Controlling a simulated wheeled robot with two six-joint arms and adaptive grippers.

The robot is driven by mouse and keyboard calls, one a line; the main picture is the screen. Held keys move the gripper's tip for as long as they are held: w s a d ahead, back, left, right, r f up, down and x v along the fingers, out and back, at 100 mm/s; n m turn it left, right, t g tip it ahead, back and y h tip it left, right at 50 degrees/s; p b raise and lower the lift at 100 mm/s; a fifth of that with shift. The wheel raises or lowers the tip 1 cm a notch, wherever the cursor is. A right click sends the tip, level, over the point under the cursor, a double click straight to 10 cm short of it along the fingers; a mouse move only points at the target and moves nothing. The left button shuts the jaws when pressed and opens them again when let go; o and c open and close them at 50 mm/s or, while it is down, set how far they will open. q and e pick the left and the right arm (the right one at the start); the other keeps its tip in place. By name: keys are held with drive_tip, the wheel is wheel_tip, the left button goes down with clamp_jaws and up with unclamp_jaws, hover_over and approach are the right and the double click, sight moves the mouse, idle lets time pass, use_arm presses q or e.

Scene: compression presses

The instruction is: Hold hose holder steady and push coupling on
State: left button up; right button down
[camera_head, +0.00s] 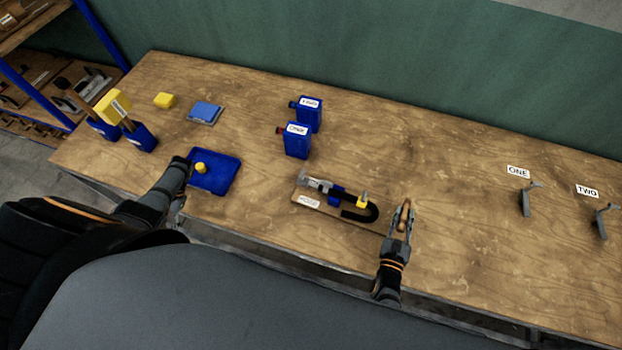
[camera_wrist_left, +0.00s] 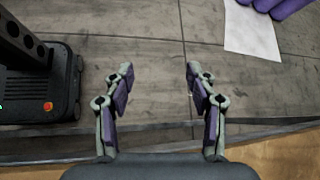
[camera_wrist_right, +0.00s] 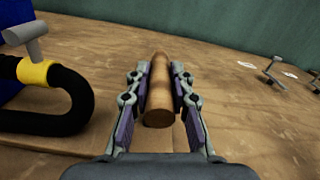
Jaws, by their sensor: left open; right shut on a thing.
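The hose holder is a wooden board (camera_head: 303,192) with a blue block (camera_head: 336,194), a grey metal fitting (camera_head: 315,184) and a bent black hose (camera_head: 366,213). The hose has a yellow band, also in the right wrist view (camera_wrist_right: 36,73). My right gripper (camera_head: 405,212) is shut on a wooden handle (camera_wrist_right: 158,100) at the hose bend's right; whether it joins the board is unclear. My left gripper (camera_wrist_left: 160,72) is open and empty. Its fingers are unclear in the head view. I cannot tell which piece is the coupling; a small yellow cylinder (camera_head: 201,168) lies in the blue tray (camera_head: 229,180).
Two blue containers (camera_head: 297,141) stand behind the board. Wooden-handled tools (camera_head: 113,106) stand in blue holders at far left. Grey levers (camera_head: 526,201) stand at right. The table's right middle is clear.

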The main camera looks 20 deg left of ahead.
use_arm(q)
drive_tip(key=w+d+r+n+t, duration=0.1)
drive_tip(key=w+d+n, duration=0.1)
drive_tip(key=w+d, duration=0.1)
drive_tip(key=w+d+r+n+t+h, duration=0.1)
drive_tip(key=w+d, duration=0.2)
drive_tip(key=w, duration=0.2)
drive_tip(key=w+d+r+n+h, duration=0.1)
drive_tip(key=w+d+r+n, duration=0.1)
drive_tip(key=w+d, duration=0.1)
drive_tip(key=shift+w+n+t, duration=0.3)
drive_tip(key=shift+w+t, duration=0.1)
drive_tip(key=shift+w, duration=0.45)
drive_tip(key=w+d+r+n+t+h, duration=0.25)
drive_tip(key=w+d+r+n, duration=0.2)
drive_tip(key=w+d, duration=0.5)
drive_tip(key=n+t+h, duration=0.3)
drive_tip(key=n+t, duration=0.1)
drive_tip(key=n, duration=0.2)
approach(302, 173)
drive_tip(key=x, duration=1)
drive_tip(key=shift+f, duration=0.15)
clamp_jaws()
